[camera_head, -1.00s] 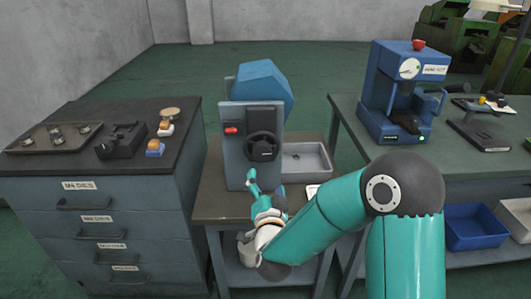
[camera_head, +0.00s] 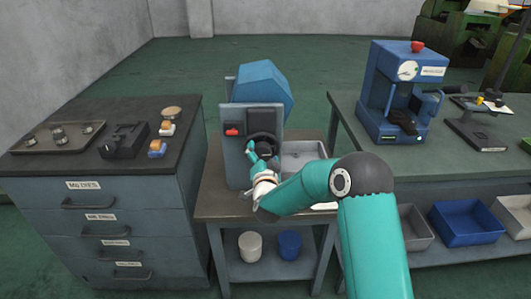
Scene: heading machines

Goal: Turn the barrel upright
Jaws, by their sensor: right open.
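The barrel (camera_head: 261,84) is a blue, many-sided drum behind the top of a grey machine housing (camera_head: 234,158) on the small middle table. It looks tilted, and its lower part is hidden by the housing. My left gripper is not in view.
A grey tray (camera_head: 304,156) sits right of the housing, partly behind my right arm. A drawer cabinet (camera_head: 100,185) stands left with small tools on top. A blue press (camera_head: 397,92) stands on the right bench. White and blue tubs are on the shelf below.

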